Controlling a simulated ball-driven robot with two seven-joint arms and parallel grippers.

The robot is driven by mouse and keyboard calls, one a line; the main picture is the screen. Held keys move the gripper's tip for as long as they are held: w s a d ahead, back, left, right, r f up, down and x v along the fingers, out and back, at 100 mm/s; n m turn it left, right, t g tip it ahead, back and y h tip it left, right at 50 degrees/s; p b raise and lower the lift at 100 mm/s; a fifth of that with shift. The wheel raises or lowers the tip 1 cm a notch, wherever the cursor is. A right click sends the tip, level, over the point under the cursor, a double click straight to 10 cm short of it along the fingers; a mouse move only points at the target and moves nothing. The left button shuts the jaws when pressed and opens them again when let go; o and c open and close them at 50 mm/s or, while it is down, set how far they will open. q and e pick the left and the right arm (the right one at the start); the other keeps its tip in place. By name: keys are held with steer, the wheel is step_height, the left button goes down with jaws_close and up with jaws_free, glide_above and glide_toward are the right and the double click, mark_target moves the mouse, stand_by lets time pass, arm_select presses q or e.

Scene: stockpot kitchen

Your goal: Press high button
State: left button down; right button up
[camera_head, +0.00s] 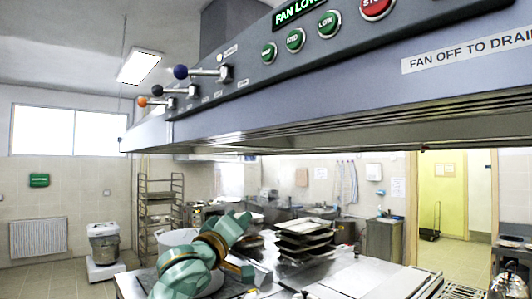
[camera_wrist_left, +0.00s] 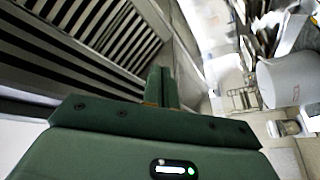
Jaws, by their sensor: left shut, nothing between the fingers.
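A row of round buttons sits on the front of the grey overhead hood in the head view. Three are green: the one marked LOW (camera_head: 328,24), a middle one (camera_head: 295,40), and a left one (camera_head: 269,53) whose label is too small to read surely. A red stop button (camera_head: 376,8) is cut by the top edge. A display (camera_head: 300,9) reads FAN LOW. My green left gripper (camera_head: 240,223) is below the hood, well apart from the buttons. In the left wrist view its fingers (camera_wrist_left: 161,85) are shut and empty. My right gripper is not in view.
Levers with blue (camera_head: 181,71), black (camera_head: 157,90) and orange (camera_head: 143,102) knobs stick out from the hood's left part. The hood's slatted underside (camera_wrist_left: 90,40) shows in the left wrist view. Stacked dark trays (camera_head: 304,234) stand on the counter below.

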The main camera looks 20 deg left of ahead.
arm_select(q)
steer(key=s+r+t+h+p, duration=0.1)
steer(key=s+r, duration=0.2)
steer(key=r, duration=0.3)
steer(key=s+d+r+t+h+p, duration=0.1)
steer(key=s+r, duration=0.2)
steer(key=r, duration=0.4)
steer(key=s+r+t+p, duration=0.1)
steer(key=s+r, duration=0.1)
steer(key=r, duration=0.4)
steer(key=t+h+p, duration=0.2)
steer(key=h+p, duration=0.1)
steer(key=h, duration=0.2)
glide_toward(268, 53)
steer(key=s+a+r, duration=0.4)
steer(key=s+r, duration=0.1)
steer(key=r, duration=0.1)
steer(key=shift+w+a+r, duration=0.15)
steer(key=shift+a, duration=0.1)
steer(key=shift+w, duration=0.1)
steer(key=w+d+p, duration=0.1)
steer(key=w+d, duration=0.3)
steer(key=w, duration=0.3)
steer(key=shift+w+d, duration=0.25)
steer(key=shift+w, duration=0.1)
steer(key=shift+w+d+p, duration=0.2)
steer(key=shift+w+p, duration=0.05)
steer(key=shift+p, duration=0.1)
